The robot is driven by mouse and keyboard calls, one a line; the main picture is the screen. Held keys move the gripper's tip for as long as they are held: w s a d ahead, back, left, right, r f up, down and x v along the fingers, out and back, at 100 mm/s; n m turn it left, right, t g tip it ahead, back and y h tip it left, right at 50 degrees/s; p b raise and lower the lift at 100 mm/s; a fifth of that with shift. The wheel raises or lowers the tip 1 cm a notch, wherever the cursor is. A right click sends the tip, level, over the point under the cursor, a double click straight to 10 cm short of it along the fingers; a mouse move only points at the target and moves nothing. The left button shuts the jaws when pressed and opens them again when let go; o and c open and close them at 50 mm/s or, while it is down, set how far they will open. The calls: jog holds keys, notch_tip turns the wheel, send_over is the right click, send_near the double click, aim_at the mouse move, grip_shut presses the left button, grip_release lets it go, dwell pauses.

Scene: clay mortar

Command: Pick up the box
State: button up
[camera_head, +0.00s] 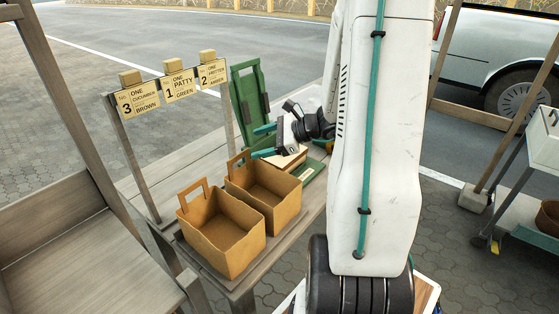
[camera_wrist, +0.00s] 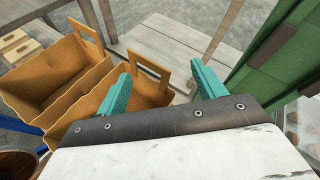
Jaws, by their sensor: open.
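Two open brown boxes with upright handles stand side by side on the wooden table. The front box (camera_head: 217,245) is at the table's near end, and the rear box (camera_head: 275,205) is just behind it. Both are at the left in the wrist view, where the rear box's handle (camera_wrist: 150,68) appears between my fingertips, farther off. My gripper (camera_head: 263,141) has its teal fingers spread, with nothing between them. It is above the table, beyond the rear box and apart from it. In the wrist view my gripper (camera_wrist: 162,87) is also open and empty.
A green panel (camera_head: 248,85) stands tilted behind my gripper, with a pale wooden item (camera_head: 289,160) below the gripper. A sign rack (camera_head: 170,90) with numbered cards stands along the table's left side. The table (camera_head: 160,178) is bare between rack and boxes. A white van is at the right.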

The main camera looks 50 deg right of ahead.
aim_at(285, 160)
jog(key=d+f+m+t+h, duration=0.1)
jog(key=d+f+m+h, duration=0.1)
jog(key=d, duration=0.3)
jog(key=s+d+f+m+t+h, duration=0.1)
jog(key=d+f+m+h, duration=0.1)
jog(key=d+f+m, duration=0.2)
jog(key=s+d+f+m+t+h, duration=0.1)
jog(key=d+f+m+h, duration=0.1)
jog(key=d+f+m, duration=0.2)
jog(key=shift+s+d+f+t+h, duration=0.1)
jog(key=shift+s+d+t+h, duration=0.05)
jog(key=shift+d, duration=0.65)
jog(key=shift+s+d+f+t+h, duration=0.1)
jog(key=shift+d+t+h, duration=0.05)
jog(key=shift+d, duration=0.65)
jog(key=x, duration=0.6)
jog(key=shift+d+f, duration=0.1)
jog(key=shift+d, duration=0.05)
jog(key=shift+s, duration=0.1)
jog(key=c, duration=1.4)
